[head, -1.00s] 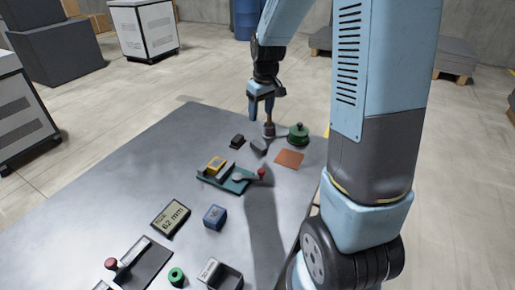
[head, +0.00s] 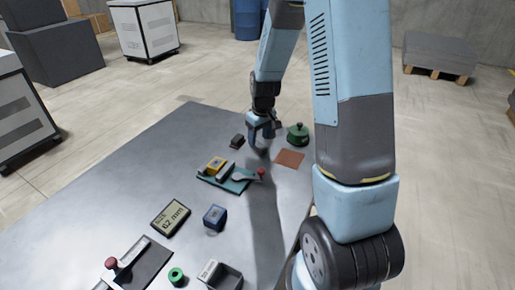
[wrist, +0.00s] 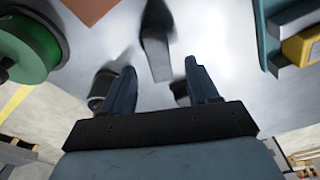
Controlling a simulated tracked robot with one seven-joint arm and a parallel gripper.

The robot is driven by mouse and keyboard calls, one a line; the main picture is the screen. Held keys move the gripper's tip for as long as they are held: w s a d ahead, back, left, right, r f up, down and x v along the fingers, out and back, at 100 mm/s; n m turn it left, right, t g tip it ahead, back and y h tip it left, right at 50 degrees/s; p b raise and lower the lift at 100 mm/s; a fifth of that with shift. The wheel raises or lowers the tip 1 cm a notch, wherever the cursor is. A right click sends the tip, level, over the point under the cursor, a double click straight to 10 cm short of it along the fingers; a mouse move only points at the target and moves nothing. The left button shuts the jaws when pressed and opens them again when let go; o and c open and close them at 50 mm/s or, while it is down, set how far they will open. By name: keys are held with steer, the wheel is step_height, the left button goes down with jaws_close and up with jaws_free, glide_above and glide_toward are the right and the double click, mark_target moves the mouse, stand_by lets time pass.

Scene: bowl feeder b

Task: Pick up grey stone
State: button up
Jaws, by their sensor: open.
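The grey stone appears to be the long grey block (wrist: 157,52) with a dark far end, lying on the metal table. In the wrist view it is slightly blurred, and its near end reaches the gap between the fingertips. My gripper (wrist: 160,74) is open, with one finger on each side of that near end; I cannot tell its height above the table. In the head view my gripper (head: 262,130) is over the far part of the table and mostly hides the stone.
A green lidded pot (head: 298,134) and a flat orange-brown square (head: 289,158) are close on the right. A small dark block (head: 237,141) is on the left. A teal tray (head: 235,184) with a yellow item (head: 216,163) stands nearer. The table's left middle is clear.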

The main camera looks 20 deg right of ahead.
mark_target(259, 144)
steer(key=shift+w+f, duration=0.1)
steer(key=shift+f, duration=1.4)
steer(key=shift+c, duration=0.3)
jaws_close()
